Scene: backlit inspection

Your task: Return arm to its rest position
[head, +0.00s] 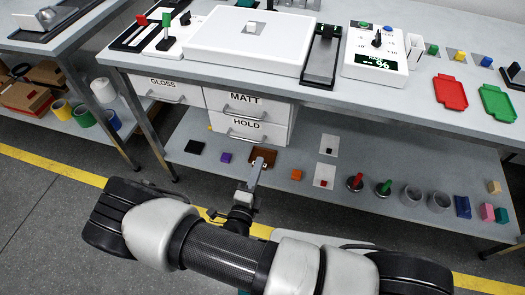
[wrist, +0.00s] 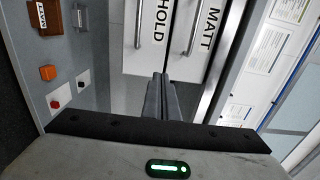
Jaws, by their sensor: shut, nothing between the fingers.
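My gripper (head: 256,168) is in front of the lower shelf in the head view, at the end of my arm, which reaches across the foreground. In the wrist view the two fingers of my gripper (wrist: 161,82) lie together, shut and empty. They point toward the drawer fronts, with the HOLD drawer (wrist: 143,50) and the MATT drawer (wrist: 200,35) beyond them. I cannot tell the exact gap to the drawers.
The bench top (head: 410,88) carries a white panel (head: 240,55), a dial box (head: 375,50) and red (head: 450,92) and green (head: 497,103) trays. Open floor (head: 40,200) lies left.

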